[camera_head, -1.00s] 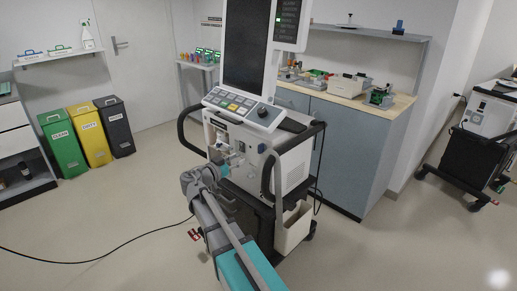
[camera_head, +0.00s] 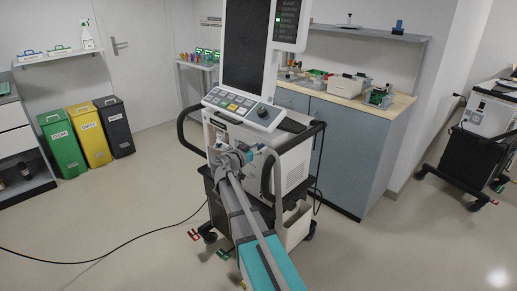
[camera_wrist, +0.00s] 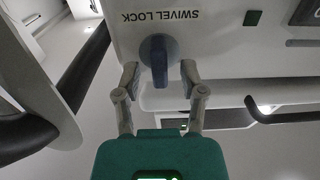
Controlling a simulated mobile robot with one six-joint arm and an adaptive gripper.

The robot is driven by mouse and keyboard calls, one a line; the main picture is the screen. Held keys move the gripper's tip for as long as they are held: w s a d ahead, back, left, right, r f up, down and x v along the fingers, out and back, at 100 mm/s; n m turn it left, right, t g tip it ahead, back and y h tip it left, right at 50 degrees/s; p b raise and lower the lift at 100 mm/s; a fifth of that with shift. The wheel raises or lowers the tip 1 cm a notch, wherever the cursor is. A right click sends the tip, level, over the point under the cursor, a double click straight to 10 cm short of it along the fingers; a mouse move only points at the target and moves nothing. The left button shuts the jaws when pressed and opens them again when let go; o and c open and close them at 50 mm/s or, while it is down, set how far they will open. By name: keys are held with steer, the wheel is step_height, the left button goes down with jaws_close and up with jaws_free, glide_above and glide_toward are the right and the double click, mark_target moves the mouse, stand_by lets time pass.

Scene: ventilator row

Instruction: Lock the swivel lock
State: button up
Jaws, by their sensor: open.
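The swivel lock (camera_wrist: 158,56) is a dark blue-grey knob with a lever, under the upside-down label "SWIVEL LOCK" in the wrist view. Its lever points down in that picture, toward my gripper. My gripper (camera_wrist: 160,76) is open, with one finger on each side of the lever. A gap shows between each finger and the lever, and nothing is held. In the head view my arm reaches to the ventilator (camera_head: 292,168), and its wrist hides the lock and the fingertips.
The ventilator's black side handles (camera_head: 190,132) stand out from its cart near my arm. A workbench (camera_head: 345,140) stands behind it. Several bins (camera_head: 90,138) stand at the left. A black cable (camera_head: 110,243) lies on the otherwise open floor at left.

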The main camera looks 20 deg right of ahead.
steer(key=shift+c, duration=0.3)
jaws_close()
steer(key=shift+n, duration=0.3)
steer(key=n, duration=0.4)
steer(key=shift+w+f, duration=0.1)
steer(key=shift+w, duration=0.05)
steer(key=n, duration=0.4)
steer(key=shift+w+f+n, duration=0.1)
steer(key=shift+w+n, duration=0.05)
steer(key=shift+n, duration=0.15)
steer(key=shift+w+a+f+n+b, duration=0.1)
steer(key=shift+n+b, duration=0.05)
steer(key=shift+n, duration=1.3)
steer(key=shift+d+f+n+b, duration=0.1)
steer(key=shift+f+n+b, duration=0.1)
steer(key=shift+n, duration=1.3)
steer(key=shift+w+a+f+n+b, duration=0.1)
steer(key=shift+n+b, duration=0.05)
steer(key=shift+n, duration=1.3)
